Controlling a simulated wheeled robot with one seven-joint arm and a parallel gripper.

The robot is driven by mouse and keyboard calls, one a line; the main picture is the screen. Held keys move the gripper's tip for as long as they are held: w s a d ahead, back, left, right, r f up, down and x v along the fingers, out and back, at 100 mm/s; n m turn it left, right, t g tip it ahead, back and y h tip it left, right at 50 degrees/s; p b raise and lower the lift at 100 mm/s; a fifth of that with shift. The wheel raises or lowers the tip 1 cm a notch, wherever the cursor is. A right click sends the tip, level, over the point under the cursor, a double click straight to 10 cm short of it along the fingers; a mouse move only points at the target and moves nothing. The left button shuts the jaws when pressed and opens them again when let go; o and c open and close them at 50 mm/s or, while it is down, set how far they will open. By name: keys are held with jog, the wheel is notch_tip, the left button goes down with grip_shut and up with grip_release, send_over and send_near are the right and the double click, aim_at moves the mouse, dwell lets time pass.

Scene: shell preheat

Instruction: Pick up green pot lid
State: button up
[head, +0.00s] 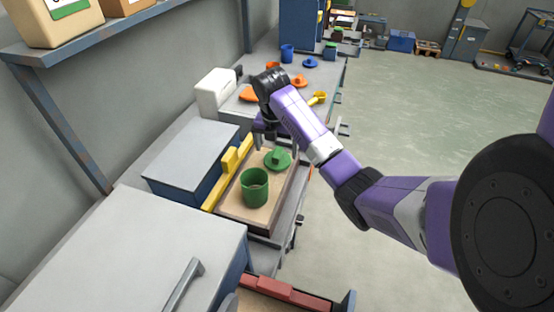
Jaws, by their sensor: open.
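The green pot lid (278,159) is a round disc with a blocky knob on top. It lies flat on a tan board (234,206), behind and to the right of the green pot (255,187). The pot stands upright and open at the top. My gripper (273,147) points down just above and behind the lid, and its jaws are open. I cannot tell whether a finger touches the lid. My purple arm reaches in from the right.
Yellow blocks (229,163) stand along the board's left side, beside a grey-topped blue box (193,160). Behind my gripper are a white appliance (215,92), an orange lid (251,94) and a blue lid (309,62).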

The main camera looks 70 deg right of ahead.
aim_at(278, 152)
jog(key=f, duration=0.2)
jog(key=d+f, duration=0.1)
jog(key=f, duration=0.1)
jog(key=shift+f, duration=0.1)
jog(key=shift+c, duration=0.2)
jog(key=c, duration=1.2)
